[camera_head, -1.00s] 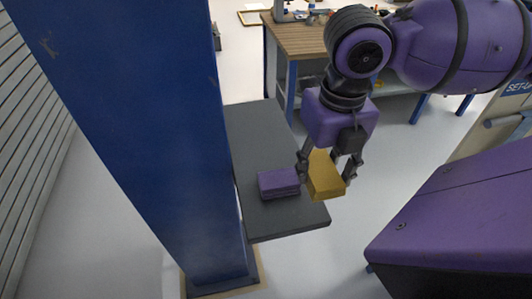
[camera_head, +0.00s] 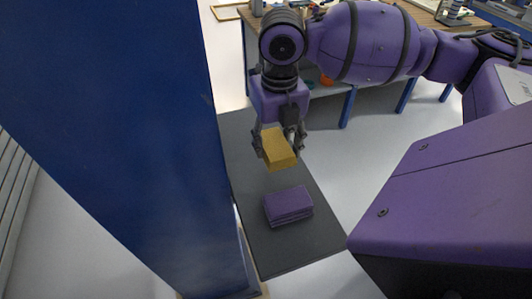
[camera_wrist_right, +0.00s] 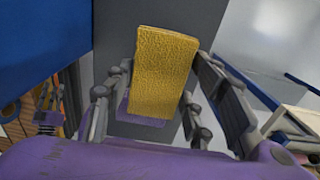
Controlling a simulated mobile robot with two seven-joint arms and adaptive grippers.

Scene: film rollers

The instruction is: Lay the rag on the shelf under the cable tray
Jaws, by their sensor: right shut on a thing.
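The yellow folded rag (camera_head: 279,150) is held between the fingers of my right gripper (camera_head: 277,146), which is shut on it. The rag hangs over the dark grey shelf (camera_head: 285,252), over its part beyond a purple folded cloth (camera_head: 288,205); I cannot tell the exact gap below it. In the right wrist view the rag's textured face (camera_wrist_right: 163,72) fills the space between the fingers, with the shelf behind. I cannot make out the cable tray. My left gripper is not in view.
A tall blue post (camera_head: 120,130) stands along the left side of the shelf. The purple cloth lies on the shelf's near half. A workbench (camera_head: 425,17) with small objects stands behind. The near end of the shelf is bare.

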